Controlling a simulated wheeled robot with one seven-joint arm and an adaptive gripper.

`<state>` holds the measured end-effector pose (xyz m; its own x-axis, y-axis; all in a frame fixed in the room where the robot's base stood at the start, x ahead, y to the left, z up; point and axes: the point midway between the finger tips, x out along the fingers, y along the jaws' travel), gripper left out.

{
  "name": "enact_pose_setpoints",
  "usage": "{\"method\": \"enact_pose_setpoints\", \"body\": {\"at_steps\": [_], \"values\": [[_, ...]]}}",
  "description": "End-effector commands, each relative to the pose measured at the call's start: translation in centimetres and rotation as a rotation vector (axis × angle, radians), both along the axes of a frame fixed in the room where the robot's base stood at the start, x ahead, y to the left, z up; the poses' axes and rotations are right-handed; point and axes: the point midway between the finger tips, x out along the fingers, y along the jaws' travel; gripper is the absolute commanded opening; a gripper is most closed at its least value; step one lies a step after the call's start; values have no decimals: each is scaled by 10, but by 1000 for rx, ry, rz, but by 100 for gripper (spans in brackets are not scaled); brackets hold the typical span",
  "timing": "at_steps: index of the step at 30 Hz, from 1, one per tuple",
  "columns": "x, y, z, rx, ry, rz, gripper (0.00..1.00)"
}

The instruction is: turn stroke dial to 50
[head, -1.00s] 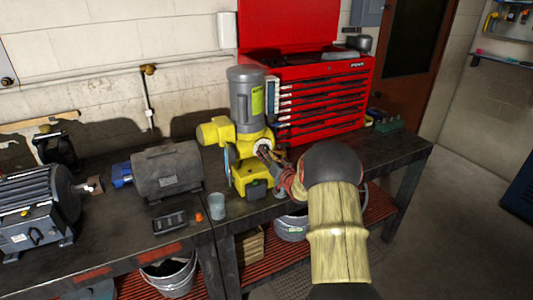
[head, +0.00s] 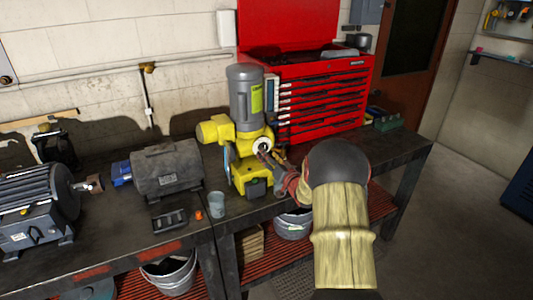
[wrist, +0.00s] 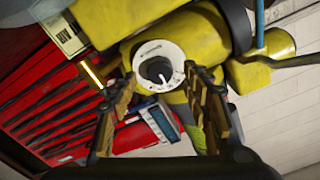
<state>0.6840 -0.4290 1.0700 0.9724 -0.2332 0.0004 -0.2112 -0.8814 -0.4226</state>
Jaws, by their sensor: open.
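The stroke dial (wrist: 158,68) is a white round plate with a black knob at its centre, on the side of the yellow pump. A small light mark shows on the knob, but I cannot read the scale. In the head view the dial (head: 262,145) faces my arm on the yellow pump (head: 250,172). My gripper (head: 273,160) is just in front of the dial. In the wrist view my gripper (wrist: 162,90) is open, its two fingers left and right below the knob, with nothing between them. I cannot tell whether a finger touches the plate.
A red tool chest (head: 318,98) stands behind the pump. A grey motor (head: 166,170), a clear cup (head: 217,204) and a black tray (head: 169,220) are to the left on the dark workbench (head: 120,230). A small blue-grey display (wrist: 160,122) shows between the fingers.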

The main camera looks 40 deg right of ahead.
Motion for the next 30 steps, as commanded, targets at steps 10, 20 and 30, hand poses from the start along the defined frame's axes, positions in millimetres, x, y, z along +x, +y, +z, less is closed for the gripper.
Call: {"method": "enact_pose_setpoints", "body": {"at_steps": [10, 20, 30], "values": [[-67, 15, 0, 0, 1, -3, 48], [-88, 21, -1, 1, 1, -1, 48], [-87, 21, -1, 0, 1, 0, 48]]}}
